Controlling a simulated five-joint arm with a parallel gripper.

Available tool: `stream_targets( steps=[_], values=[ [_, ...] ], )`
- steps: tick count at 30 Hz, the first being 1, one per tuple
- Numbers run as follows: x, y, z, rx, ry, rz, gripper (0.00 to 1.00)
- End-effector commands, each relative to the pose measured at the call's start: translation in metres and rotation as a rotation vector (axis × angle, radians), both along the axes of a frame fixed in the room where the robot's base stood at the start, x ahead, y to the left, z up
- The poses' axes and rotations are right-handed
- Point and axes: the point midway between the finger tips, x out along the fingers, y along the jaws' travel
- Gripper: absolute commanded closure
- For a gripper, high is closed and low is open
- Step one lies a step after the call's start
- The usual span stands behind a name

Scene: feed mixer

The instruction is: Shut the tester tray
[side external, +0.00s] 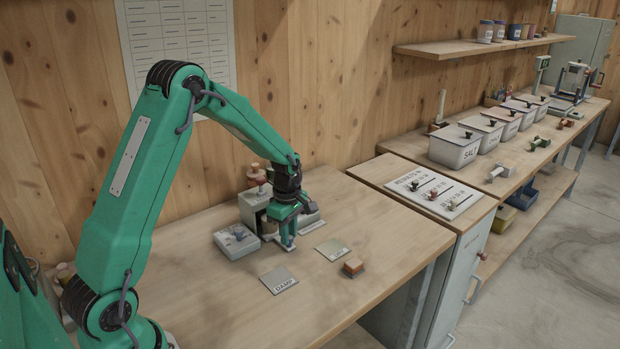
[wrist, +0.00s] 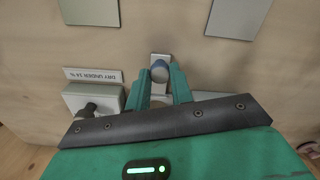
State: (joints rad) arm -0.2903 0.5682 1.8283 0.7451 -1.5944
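The tester (side external: 253,206) is a pale box at the back of the bench, with a wooden knob on top; my gripper hides part of it. Its tray (wrist: 160,60) shows in the wrist view as a narrow light strip sticking out past my fingertips, with a round blue-grey knob (wrist: 159,71) on it. My gripper (side external: 290,228) is low over the front of the tester. In the wrist view, my gripper's fingers (wrist: 161,76) stand apart on either side of the knob; whether either touches it I cannot tell.
A DAMP plate (side external: 279,280), another plate (side external: 332,249) and a wooden block (side external: 352,268) lie in front. A board (side external: 433,193) with small handles is to the right.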

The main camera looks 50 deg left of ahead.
Motion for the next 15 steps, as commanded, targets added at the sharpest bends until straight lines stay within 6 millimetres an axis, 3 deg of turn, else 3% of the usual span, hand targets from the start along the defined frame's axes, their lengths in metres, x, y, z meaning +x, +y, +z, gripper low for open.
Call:
stream_targets(
  steps=[5, 15],
  values=[
    [0.0, 0.004, 0.0, 0.0, 0.0, 0.002, 1.0],
    [0.0, 0.036, 0.001, 0.0, 0.0, 0.002, 1.0]
  ],
)
